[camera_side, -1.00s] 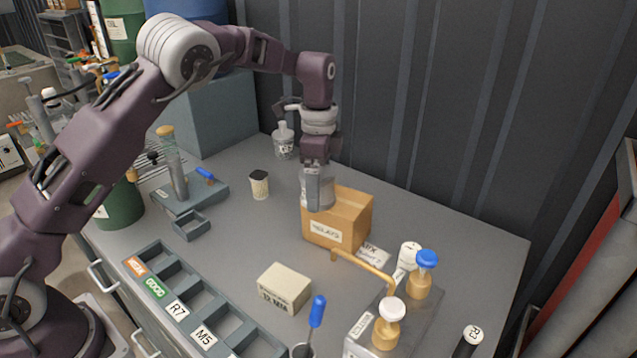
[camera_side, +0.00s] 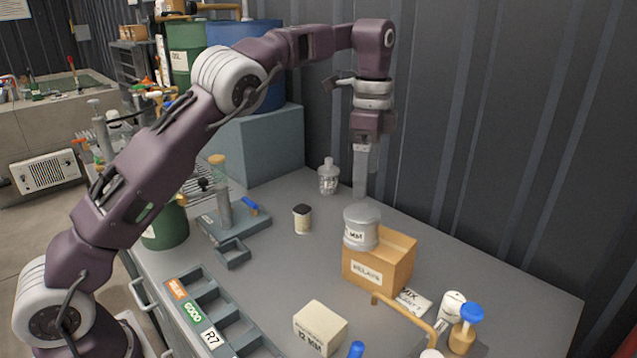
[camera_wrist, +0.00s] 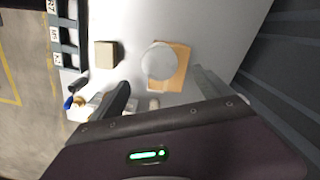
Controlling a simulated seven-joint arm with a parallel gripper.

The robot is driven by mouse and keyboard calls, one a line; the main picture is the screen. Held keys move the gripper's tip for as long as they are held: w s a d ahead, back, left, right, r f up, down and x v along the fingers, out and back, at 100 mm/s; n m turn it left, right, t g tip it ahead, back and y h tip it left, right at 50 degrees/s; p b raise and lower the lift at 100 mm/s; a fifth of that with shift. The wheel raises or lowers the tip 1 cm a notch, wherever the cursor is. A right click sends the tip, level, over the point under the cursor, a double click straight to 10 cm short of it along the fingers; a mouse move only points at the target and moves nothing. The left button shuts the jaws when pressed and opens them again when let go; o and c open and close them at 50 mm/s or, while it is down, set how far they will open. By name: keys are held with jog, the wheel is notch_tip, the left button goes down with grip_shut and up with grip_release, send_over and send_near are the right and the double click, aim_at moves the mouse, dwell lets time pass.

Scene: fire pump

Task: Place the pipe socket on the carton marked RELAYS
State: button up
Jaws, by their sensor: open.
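The pipe socket (camera_side: 361,229) is a grey cylinder with a white label. It stands upright on top of the brown carton marked RELAYS (camera_side: 374,270), towards the carton's left side. In the wrist view the round top of the pipe socket (camera_wrist: 158,62) covers much of the carton (camera_wrist: 183,72). My gripper (camera_side: 362,190) is open and empty, raised above and behind the socket, apart from it.
A small pale box (camera_side: 320,328) stands in front of the carton. A labelled tray row (camera_side: 215,315) runs along the front edge. A clear bottle (camera_side: 328,178) stands at the back by the wall. Bottles with blue and white caps stand at the right.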

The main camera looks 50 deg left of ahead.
jog(key=s+a+r+n+t+h, duration=0.15)
jog(key=s+r+n, duration=0.3)
jog(key=s, duration=0.45)
jog(key=s+r+n+t, duration=0.2)
jog(key=s+r+n, duration=0.1)
jog(key=s+r, duration=0.4)
jog(key=s+f+n+t, duration=0.1)
jog(key=s+f, duration=0.3)
jog(key=s, duration=0.6)
jog(key=s+f+n+t+y, duration=0.1)
jog(key=s+f+n, duration=0.3)
jog(key=s, duration=0.5)
jog(key=shift+s+d+f, duration=0.15)
jog(key=shift+s+f, duration=0.25)
jog(key=shift+f, duration=0.35)
